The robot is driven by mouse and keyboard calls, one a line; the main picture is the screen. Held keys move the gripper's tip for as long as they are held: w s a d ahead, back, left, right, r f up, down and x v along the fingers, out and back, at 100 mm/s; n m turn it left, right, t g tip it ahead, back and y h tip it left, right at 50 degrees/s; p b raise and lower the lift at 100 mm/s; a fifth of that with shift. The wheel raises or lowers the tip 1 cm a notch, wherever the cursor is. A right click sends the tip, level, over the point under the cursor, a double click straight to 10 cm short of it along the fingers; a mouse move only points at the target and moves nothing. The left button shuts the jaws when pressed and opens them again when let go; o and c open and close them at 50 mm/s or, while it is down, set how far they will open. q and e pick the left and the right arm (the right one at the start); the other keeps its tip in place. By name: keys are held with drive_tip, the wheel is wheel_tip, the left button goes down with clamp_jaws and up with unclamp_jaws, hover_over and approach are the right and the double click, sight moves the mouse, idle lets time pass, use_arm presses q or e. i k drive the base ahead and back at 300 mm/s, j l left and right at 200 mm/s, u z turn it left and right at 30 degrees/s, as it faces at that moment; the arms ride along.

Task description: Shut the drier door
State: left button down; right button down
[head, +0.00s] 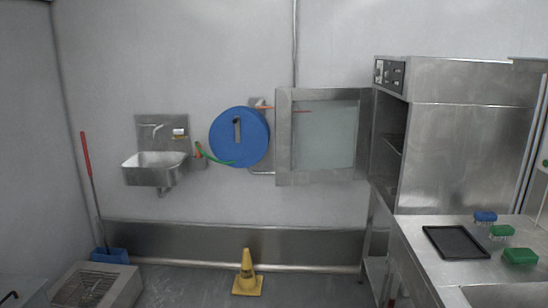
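The drier (465,150) is a tall stainless steel cabinet on the right, with a small control panel (389,75) at its upper front left. Its door (284,150) is a steel frame around a pale glass pane. The door stands wide open, swung out to the left of the cabinet and facing me. The cabinet's opening shows as a dark gap with a shelf (393,143) inside. Neither of my grippers is in view, and nothing touches the door.
A steel counter (415,238) at the lower right holds a black tray (456,242) and brushes (520,256). A blue hose reel (225,138) and sink (155,170) are on the back wall. The middle floor is mostly clear.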

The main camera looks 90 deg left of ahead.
sight(283, 97)
drive_tip(key=j+u, duration=0.6)
drive_tip(key=u, duration=0.15)
drive_tip(key=j+u, duration=0.35)
drive_tip(key=i+j+u, duration=0.1)
drive_tip(key=j, duration=0.3)
drive_tip(key=i+j, duration=0.1)
drive_tip(key=j, duration=0.35)
drive_tip(key=i+j+u, duration=0.15)
drive_tip(key=j, duration=0.25)
drive_tip(key=i+j+u, duration=0.1)
drive_tip(key=j, duration=0.3)
drive_tip(key=i+j, duration=0.15)
drive_tip(key=j, duration=0.25)
drive_tip(key=i+j+u, duration=0.15)
drive_tip(key=j, duration=0.25)
drive_tip(key=i+j+u, duration=0.1)
drive_tip(key=j, duration=0.25)
drive_tip(key=i+j, duration=0.2)
drive_tip(key=j, duration=0.15)
drive_tip(key=i+j, duration=0.2)
drive_tip(key=j, duration=0.2)
